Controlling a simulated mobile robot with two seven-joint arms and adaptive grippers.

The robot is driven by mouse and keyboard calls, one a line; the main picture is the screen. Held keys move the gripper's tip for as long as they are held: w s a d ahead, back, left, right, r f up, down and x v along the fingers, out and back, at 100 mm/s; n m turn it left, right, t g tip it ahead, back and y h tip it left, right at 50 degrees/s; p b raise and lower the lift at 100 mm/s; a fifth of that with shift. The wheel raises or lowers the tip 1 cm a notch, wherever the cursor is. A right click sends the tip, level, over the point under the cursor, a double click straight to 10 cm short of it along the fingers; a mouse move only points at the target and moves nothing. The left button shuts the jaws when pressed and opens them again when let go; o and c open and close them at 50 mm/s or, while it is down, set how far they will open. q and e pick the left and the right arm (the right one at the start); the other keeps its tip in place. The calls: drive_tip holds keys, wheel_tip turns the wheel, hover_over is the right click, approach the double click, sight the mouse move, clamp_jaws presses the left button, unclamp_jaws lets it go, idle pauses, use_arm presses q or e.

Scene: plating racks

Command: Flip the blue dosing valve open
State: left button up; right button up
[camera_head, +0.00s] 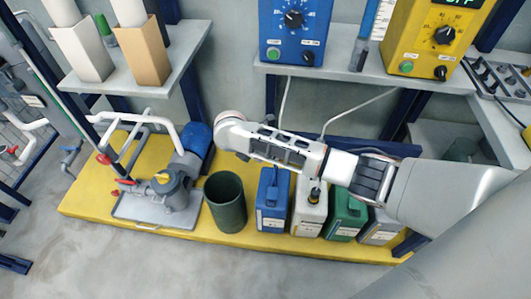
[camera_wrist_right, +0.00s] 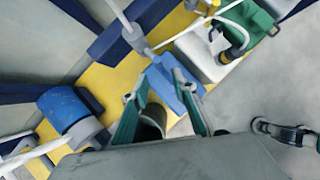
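A small blue-handled valve (camera_head: 70,156) is on the pipework at the far left of the head view, left of the yellow platform. It is too small to tell how its handle is set. My right arm reaches in from the right, well to the right of this valve. The right gripper (camera_wrist_right: 159,80) shows in the right wrist view with its green-padded fingers apart and nothing held between them. A dark green bin (camera_wrist_right: 153,119) and a blue canister (camera_wrist_right: 163,82) appear beyond the fingers. The head view does not show the fingers clearly. My left gripper is out of view.
On the yellow platform (camera_head: 85,195) stand a grey pump with blue motor (camera_head: 198,137), red-handled valves (camera_head: 103,158), the bin (camera_head: 226,203) and several canisters (camera_head: 272,200). A shelf (camera_head: 165,84) with tall holders and blue and yellow control boxes (camera_head: 292,35) hang above. The front floor is clear.

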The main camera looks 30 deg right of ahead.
drive_tip(key=shift+v, duration=1)
